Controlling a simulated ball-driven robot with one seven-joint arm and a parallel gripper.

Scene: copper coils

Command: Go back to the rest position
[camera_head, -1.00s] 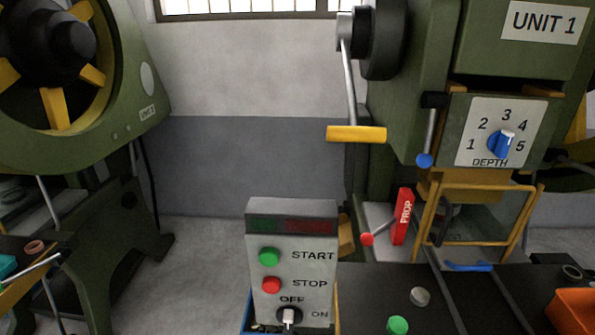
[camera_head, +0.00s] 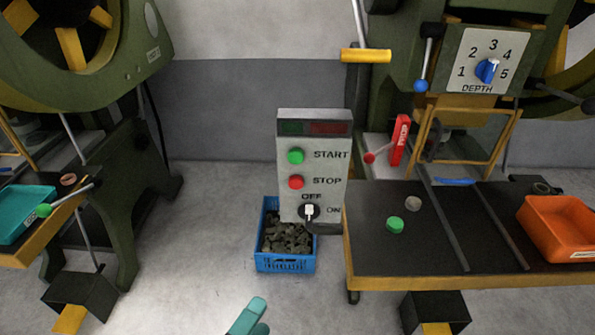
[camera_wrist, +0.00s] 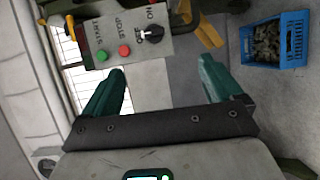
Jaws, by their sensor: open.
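My gripper (camera_wrist: 160,92) shows in the wrist view with its two teal fingers spread wide and nothing between them. In the head view only a teal fingertip (camera_head: 248,318) shows at the bottom edge, left of centre, over the grey floor. The rest of my arm is out of that view. The gripper is apart from the control box (camera_head: 313,165), which also shows beyond the fingers in the wrist view (camera_wrist: 125,33).
A blue crate (camera_head: 286,266) of dark scrap stands on the floor below the control box. A dark-topped table (camera_head: 375,255) with an orange bin (camera_head: 560,228) is at right. A teal tray (camera_head: 25,213) is at left.

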